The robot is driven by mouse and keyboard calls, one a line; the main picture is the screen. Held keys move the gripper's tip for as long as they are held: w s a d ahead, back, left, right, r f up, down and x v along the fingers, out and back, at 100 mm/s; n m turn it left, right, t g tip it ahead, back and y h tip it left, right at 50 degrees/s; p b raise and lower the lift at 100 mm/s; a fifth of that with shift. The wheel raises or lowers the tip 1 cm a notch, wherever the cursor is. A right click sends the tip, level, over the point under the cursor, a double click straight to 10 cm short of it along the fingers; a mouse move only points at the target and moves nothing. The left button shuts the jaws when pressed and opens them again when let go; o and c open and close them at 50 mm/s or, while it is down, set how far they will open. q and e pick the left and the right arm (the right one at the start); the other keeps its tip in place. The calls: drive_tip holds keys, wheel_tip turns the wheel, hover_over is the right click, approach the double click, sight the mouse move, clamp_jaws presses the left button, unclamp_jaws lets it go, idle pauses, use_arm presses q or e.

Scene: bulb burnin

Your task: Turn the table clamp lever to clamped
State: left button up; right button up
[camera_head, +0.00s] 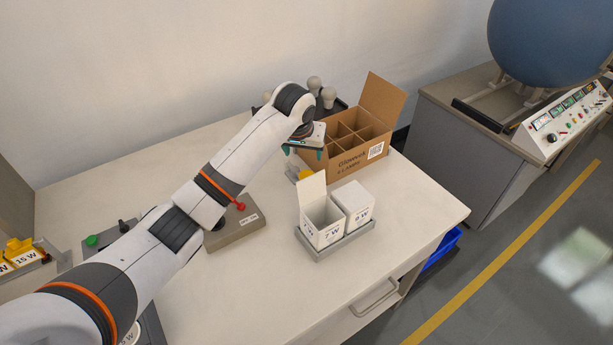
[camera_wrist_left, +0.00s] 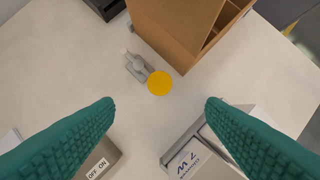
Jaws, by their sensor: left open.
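The table clamp (camera_wrist_left: 137,66) is a small grey metal fitting on the table beside the cardboard box. A round yellow knob (camera_wrist_left: 159,83), seen from above, appears to top its lever. In the head view a bit of yellow (camera_head: 305,173) shows below my gripper, partly hidden. My left gripper (camera_head: 303,152) is open and empty above the clamp. In the left wrist view its teal fingertips (camera_wrist_left: 158,104) stand wide apart, with the knob between and slightly beyond them, apparently untouched. I cannot tell the lever's exact position. My right gripper is not in view.
An open divided cardboard box (camera_head: 375,151) stands right behind the clamp. In front, a grey tray (camera_head: 343,243) holds two white cartons (camera_head: 322,232). A grey switch base (camera_head: 235,232) with a red-tipped lever sits to the left. Bulbs (camera_head: 328,96) stand behind the box.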

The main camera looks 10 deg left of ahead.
sight(307, 175)
use_arm(q)
drive_tip(key=x, duration=0.7)
drive_tip(key=b+x, duration=0.1)
drive_tip(key=x, duration=0.5)
drive_tip(key=shift+s+f, duration=0.1)
drive_tip(key=shift+f, duration=0.35)
drive_tip(key=shift+c, duration=0.3)
